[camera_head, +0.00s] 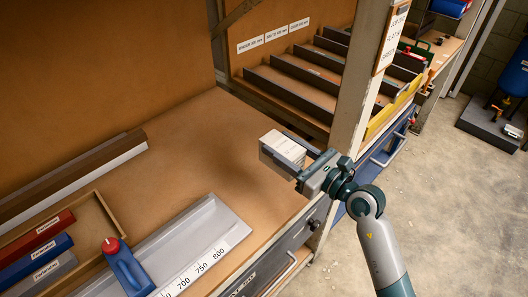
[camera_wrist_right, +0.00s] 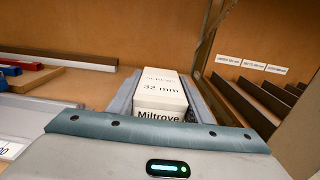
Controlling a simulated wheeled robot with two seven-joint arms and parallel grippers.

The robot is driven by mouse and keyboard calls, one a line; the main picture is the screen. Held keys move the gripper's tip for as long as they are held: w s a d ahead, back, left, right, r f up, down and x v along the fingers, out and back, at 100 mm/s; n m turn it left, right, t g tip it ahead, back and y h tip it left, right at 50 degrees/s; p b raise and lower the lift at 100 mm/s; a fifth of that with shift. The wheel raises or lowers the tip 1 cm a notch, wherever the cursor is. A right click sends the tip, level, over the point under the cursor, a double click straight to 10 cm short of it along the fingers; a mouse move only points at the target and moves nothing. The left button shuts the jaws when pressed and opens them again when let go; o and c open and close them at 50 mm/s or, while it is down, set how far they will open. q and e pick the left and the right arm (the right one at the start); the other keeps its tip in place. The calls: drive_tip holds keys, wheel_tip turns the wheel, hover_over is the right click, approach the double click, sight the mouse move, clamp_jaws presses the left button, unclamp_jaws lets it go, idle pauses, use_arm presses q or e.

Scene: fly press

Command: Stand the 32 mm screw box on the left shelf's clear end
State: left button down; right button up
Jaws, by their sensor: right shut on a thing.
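The 32 mm screw box (camera_head: 287,149) is white, with "32 mm" on its upper face and "Miltrove" on its near end in the right wrist view (camera_wrist_right: 160,97). My right gripper (camera_head: 283,148) is shut on it, with a grey finger along each side. It holds the box over the right end of the brown wooden surface (camera_head: 200,135); the gap beneath cannot be judged. A long brown ledge with a pale front (camera_head: 75,180) runs along the left of that surface. Which surface is the left shelf is not marked. My left gripper is not in view.
Red, blue and grey labelled boxes (camera_head: 40,257) stand in a wooden tray at lower left. A blue tool with a red knob (camera_head: 125,265) and a grey scaled rail (camera_head: 205,235) lie near the front. A post (camera_head: 362,90) and a rack with dark dividers (camera_head: 300,75) stand at right.

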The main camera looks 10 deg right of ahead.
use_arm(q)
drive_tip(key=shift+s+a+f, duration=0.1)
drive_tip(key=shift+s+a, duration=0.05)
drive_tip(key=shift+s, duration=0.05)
use_arm(e)
drive_tip(key=w+a+f, duration=0.2)
drive_tip(key=w+f, duration=0.2)
drive_tip(key=w, duration=0.2)
drive_tip(key=shift+w+a, duration=0.2)
drive_tip(key=shift+a, duration=0.15)
